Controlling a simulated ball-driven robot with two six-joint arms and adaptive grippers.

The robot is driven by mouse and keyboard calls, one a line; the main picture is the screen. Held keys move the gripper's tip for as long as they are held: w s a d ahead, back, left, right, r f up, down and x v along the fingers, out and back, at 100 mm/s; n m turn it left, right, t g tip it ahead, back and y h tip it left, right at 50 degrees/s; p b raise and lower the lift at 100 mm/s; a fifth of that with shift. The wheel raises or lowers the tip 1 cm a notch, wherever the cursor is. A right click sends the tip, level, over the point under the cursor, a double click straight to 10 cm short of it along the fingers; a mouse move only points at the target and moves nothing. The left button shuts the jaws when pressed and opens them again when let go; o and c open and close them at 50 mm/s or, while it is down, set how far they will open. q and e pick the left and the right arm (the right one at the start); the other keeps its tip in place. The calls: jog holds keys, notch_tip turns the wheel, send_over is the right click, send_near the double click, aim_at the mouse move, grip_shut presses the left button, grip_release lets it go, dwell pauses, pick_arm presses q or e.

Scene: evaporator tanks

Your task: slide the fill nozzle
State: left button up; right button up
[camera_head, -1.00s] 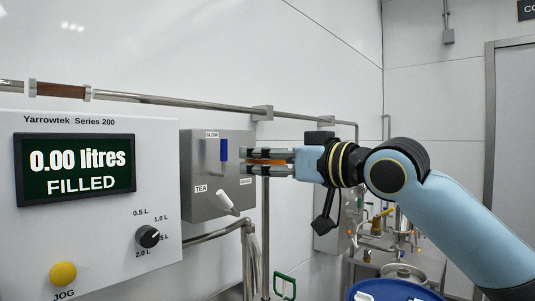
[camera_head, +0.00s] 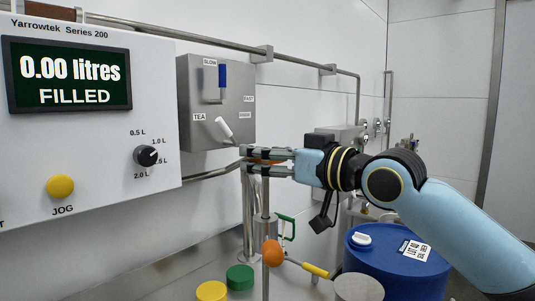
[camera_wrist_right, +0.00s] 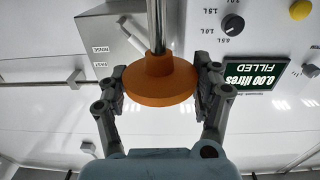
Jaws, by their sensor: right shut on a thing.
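An orange flanged collar (camera_wrist_right: 160,82) sits around an upright bright steel tube (camera_wrist_right: 156,25) in the right wrist view. My right gripper (camera_wrist_right: 160,80) is shut on the collar, with a finger pad on each side of its rim. In the head view the right gripper (camera_head: 267,160) comes in from the right and hides most of the collar, leaving only an orange strip between the fingers. The steel tube (camera_head: 265,205) continues straight down below the fingers. I cannot tell where the nozzle's lower tip ends. My left gripper is not in view.
A white panel (camera_head: 160,75) with a display reading 0.00 litres stands left. A grey lever box (camera_head: 240,130) is on the wall behind the gripper. Below are an orange knob (camera_head: 273,252), green (camera_head: 240,277) and yellow (camera_head: 211,291) caps, and a blue drum (camera_head: 385,275).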

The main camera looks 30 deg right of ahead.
jog(key=o, duration=1.7)
jog(key=shift+o, duration=0.2)
jog(key=shift+r, duration=0.1)
notch_tip(320, 180, up, 10)
jog(key=shift+f, duration=0.1)
